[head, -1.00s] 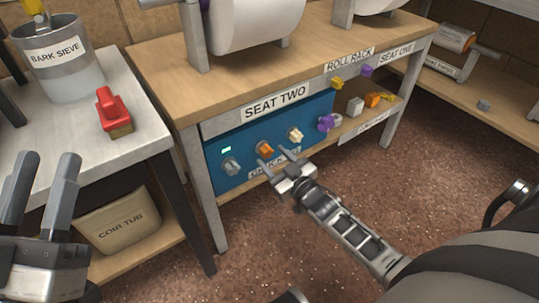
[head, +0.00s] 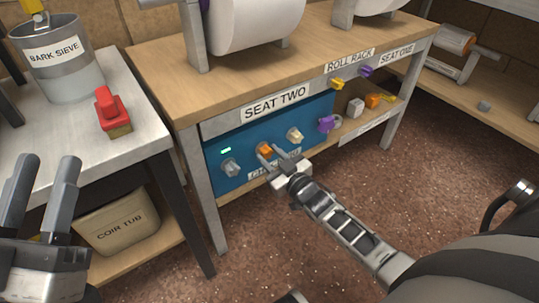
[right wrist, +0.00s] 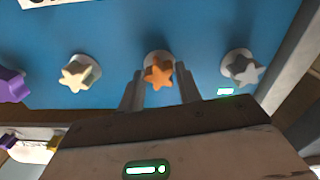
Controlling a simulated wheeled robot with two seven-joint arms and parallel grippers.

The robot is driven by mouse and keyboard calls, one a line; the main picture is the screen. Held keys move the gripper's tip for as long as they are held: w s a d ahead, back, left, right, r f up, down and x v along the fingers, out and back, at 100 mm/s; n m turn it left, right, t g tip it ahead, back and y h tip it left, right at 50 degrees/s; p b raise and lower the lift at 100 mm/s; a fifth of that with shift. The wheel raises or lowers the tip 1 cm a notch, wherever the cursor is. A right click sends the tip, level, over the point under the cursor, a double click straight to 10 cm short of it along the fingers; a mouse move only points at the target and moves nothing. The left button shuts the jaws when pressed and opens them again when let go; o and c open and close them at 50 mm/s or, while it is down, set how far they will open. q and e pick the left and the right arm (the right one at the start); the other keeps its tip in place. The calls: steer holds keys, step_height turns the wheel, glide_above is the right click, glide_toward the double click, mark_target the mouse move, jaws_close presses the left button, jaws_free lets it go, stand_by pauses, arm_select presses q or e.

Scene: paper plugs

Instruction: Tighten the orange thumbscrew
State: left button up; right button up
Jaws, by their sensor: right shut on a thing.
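A grey thumbscrew (head: 231,167) and a cream thumbscrew (head: 295,136) sit on either side. My left gripper (head: 42,190) is open and empty, in front of the grey table at the left.
A purple knob (head: 327,123) is at the panel's right end. Loose coloured parts lie on the shelf beyond it. A red-topped block (head: 113,112) and the BARK SIEVE bucket (head: 62,65) stand on the left table. The floor in front is clear.

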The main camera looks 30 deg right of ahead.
steer(key=m+p, duration=0.1)
steer(key=m, duration=0.2)
steer(key=shift+r, duration=0.15)
steer(key=shift+m+p, duration=0.35)
steer(key=shift+m, duration=0.85)
steer(key=m, duration=0.8)
steer(key=shift+m, duration=0.4)
steer(key=o, duration=0.9)
steer(key=shift+o, duration=0.2)
